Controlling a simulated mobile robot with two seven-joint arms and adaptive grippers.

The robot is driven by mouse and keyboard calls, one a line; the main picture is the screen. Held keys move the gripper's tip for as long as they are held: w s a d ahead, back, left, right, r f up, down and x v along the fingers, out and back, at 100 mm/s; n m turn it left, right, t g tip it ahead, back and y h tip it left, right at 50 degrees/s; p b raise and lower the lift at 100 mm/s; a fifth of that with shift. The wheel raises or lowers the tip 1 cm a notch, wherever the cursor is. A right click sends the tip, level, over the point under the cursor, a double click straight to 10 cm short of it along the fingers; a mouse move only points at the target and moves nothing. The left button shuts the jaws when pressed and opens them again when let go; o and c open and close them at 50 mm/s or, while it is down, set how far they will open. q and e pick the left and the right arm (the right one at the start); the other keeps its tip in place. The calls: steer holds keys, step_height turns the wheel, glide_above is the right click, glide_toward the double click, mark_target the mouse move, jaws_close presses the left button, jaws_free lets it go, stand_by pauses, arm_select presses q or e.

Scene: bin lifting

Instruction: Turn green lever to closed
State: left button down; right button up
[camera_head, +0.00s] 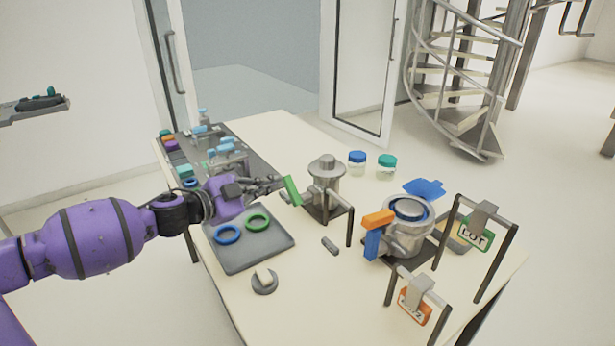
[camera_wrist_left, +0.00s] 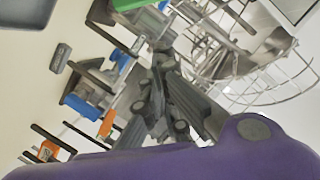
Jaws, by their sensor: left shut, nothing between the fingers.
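The green lever (camera_head: 292,190) stands steeply tilted at the left side of a grey metal valve-like vessel (camera_head: 327,180) on the table. A green piece at the top edge of the left wrist view (camera_wrist_left: 122,7) looks like the same lever, partly cut off. My left gripper (camera_head: 279,183) is shut and empty, with its fingertips just left of the lever in the head view. I cannot tell whether they touch it. The gripper's dark fingers also fill the middle of the left wrist view (camera_wrist_left: 158,62). My right gripper is not in view.
A grey tray (camera_head: 268,252) with blue and green rings lies below my left arm. A vessel (camera_head: 408,228) with an orange-and-blue handle stands right, near hanging-tag stands (camera_head: 474,238). Two capped jars (camera_head: 357,163) stand behind. A small grey block (camera_head: 330,245) lies on open tabletop.

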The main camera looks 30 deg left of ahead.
arm_select(q)
steer(key=w+d+f, duration=0.1)
steer(key=w+f, duration=0.3)
steer(key=w, duration=0.6)
steer(key=shift+f+b, duration=0.25)
steer(key=shift+b, duration=0.2)
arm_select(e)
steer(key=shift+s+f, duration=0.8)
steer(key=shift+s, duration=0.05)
arm_select(q)
steer(key=shift+w, duration=0.1)
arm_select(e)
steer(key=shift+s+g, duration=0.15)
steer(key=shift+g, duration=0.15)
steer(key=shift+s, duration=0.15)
arm_select(q)
steer(key=shift+w+a+n, duration=0.15)
steer(key=shift+a+n, duration=0.05)
steer(key=shift+n, duration=0.1)
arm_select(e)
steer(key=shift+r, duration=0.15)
